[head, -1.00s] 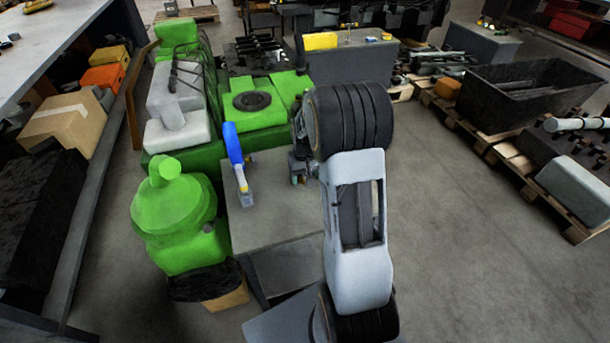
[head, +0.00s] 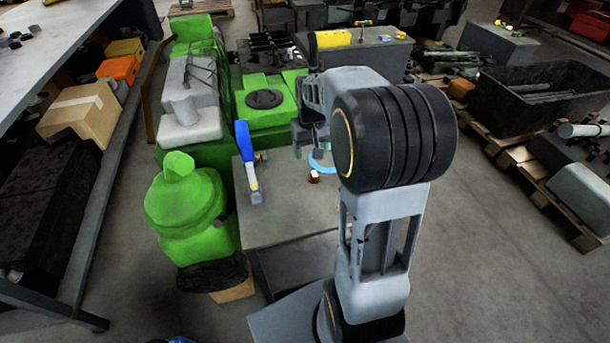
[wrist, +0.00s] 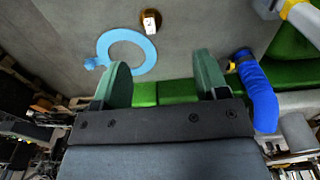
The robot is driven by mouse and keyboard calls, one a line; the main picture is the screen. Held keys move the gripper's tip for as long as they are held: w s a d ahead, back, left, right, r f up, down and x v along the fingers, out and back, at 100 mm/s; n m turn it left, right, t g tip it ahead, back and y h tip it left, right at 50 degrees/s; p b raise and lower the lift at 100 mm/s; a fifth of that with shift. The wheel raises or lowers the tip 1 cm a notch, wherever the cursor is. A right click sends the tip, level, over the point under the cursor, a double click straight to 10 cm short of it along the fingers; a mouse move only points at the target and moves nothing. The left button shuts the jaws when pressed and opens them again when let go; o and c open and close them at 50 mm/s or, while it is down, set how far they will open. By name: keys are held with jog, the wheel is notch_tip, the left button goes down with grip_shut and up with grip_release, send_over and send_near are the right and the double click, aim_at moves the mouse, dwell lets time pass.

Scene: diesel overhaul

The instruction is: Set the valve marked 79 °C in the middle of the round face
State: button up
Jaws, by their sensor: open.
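A small brass-brown piece with a white tag (head: 314,177) stands on the grey bench top; it also shows at the top of the wrist view (wrist: 150,22). It may be the valve, but its marking is too small to read. A flat light-blue ring (head: 322,164) lies beside it, also in the wrist view (wrist: 127,52). A dark round disc (head: 265,99) on the green engine is the plainest round face; I cannot tell if it is the one named. My gripper (wrist: 160,72) is open and empty above the bench, with the tagged piece beyond its fingertips.
A blue-handled tool with a yellow band (head: 247,160) lies left of the ring on the bench (head: 285,215). A green rounded housing (head: 185,210) stands left of the bench. The front of the bench top is clear.

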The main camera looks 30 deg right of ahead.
jog(key=s+a+r+n+t, duration=0.1)
jog(key=s+a+r, duration=0.2)
jog(key=s+a, duration=0.4)
jog(key=shift+s, duration=0.2)
jog(key=shift+n+t, duration=0.4)
jog(key=shift+t, duration=0.3)
jog(key=s+a, duration=0.1)
jog(key=s, duration=0.1)
jog(key=s+a, duration=0.1)
jog(key=s, duration=0.1)
jog(key=s+a, duration=0.1)
jog(key=s, duration=0.1)
jog(key=shift+s+a+f, duration=0.1)
jog(key=shift+a+f, duration=0.15)
jog(key=shift+f, duration=0.1)
jog(key=shift+c, duration=0.5)
jog(key=shift+s+a+f, duration=0.15)
jog(key=shift+s+a, duration=0.05)
jog(key=shift+s, duration=0.15)
jog(key=c, duration=0.3)
jog(key=shift+c, duration=0.3)
